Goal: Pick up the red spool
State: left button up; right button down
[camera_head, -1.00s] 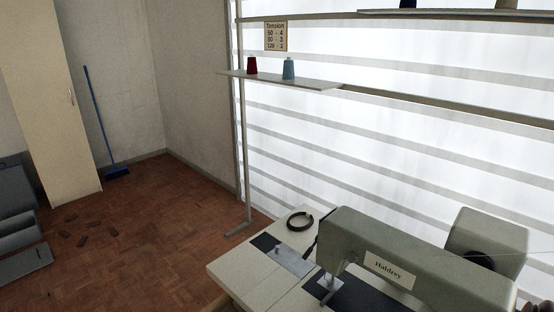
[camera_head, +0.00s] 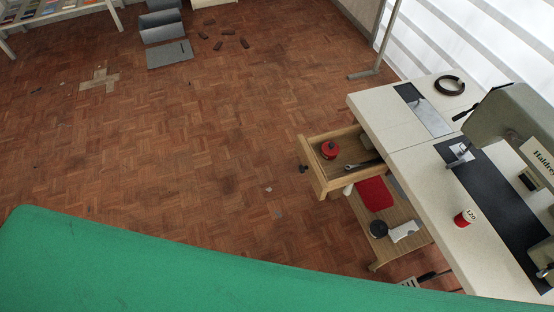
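A small red spool (camera_head: 462,218) with a white end marked "120" is on the pale sewing machine table (camera_head: 425,185), left of the dark strip under the machine. A round red object (camera_head: 330,150) with a dark centre lies in the open wooden drawer (camera_head: 350,151); I cannot tell whether it is a spool. Neither of my grippers is in view. The wall shelf seen earlier with a red and a blue spool is out of view.
The sewing machine (camera_head: 510,120) stands at the right. A lower shelf (camera_head: 390,250) holds several items. A large green surface (camera_head: 180,270) fills the bottom left. The parquet floor (camera_head: 200,140) is mostly clear.

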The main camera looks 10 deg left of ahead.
aim_at(469, 216)
jog(key=z, duration=1.45)
